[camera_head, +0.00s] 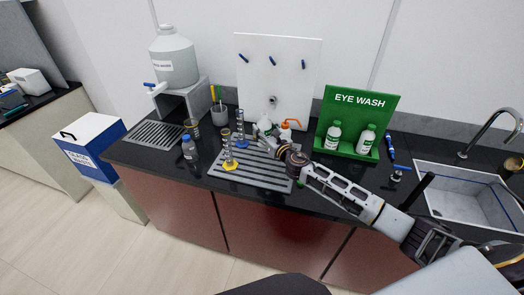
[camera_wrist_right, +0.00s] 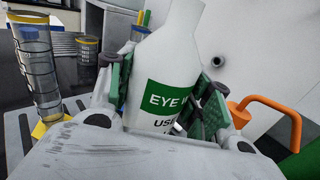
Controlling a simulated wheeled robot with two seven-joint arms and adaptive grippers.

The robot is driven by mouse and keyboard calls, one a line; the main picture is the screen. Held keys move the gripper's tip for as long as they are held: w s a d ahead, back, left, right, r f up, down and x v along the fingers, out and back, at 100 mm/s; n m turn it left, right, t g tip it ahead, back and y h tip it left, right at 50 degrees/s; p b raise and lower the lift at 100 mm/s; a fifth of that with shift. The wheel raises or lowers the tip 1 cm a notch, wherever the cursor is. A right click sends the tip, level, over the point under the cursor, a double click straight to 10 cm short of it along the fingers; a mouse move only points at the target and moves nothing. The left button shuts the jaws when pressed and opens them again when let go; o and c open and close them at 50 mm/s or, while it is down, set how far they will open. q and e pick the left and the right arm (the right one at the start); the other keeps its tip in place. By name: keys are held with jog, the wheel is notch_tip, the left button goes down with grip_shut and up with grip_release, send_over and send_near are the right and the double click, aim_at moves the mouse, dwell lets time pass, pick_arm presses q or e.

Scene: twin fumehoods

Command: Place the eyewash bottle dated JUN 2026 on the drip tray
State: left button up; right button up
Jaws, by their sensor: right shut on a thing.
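My right gripper (camera_head: 270,133) is shut on a white eyewash bottle with a green label (camera_wrist_right: 172,75). In the head view the bottle (camera_head: 264,124) shows small, over the rear of the grey slatted tray (camera_head: 262,180) in front of the white peg board. I cannot tell whether it touches the tray. In the wrist view it stands between the fingers, slightly tilted; no date is readable. Two similar bottles, one (camera_head: 333,137) left and one (camera_head: 367,139) right, stand on the green EYE WASH stand (camera_head: 352,152). Another slatted tray (camera_head: 150,134) lies below the water carboy's tap. My left gripper is not in view.
Glass cylinders on yellow (camera_head: 230,164) and blue (camera_head: 240,138) bases stand by the central tray. An orange-topped wash bottle (camera_head: 286,128) is close right of the gripper. A small bottle (camera_head: 189,150) and pen cup (camera_head: 219,115) stand left. A sink (camera_head: 465,190) lies right.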

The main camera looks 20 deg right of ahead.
notch_tip(320, 180, down, 4)
jog(key=shift+r+b, duration=0.1)
jog(key=shift+b, duration=0.45)
jog(key=shift+f, duration=0.5)
pick_arm(q)
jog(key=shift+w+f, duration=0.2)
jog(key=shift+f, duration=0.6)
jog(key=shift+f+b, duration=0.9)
jog(key=shift+b, duration=0.15)
pick_arm(e)
jog(key=shift+f, duration=1.9)
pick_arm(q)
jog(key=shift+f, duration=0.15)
pick_arm(e)
jog(key=shift+f, duration=0.2)
jog(key=o, duration=1.2)
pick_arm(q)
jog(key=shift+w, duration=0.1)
pick_arm(e)
jog(key=shift+o, duration=0.2)
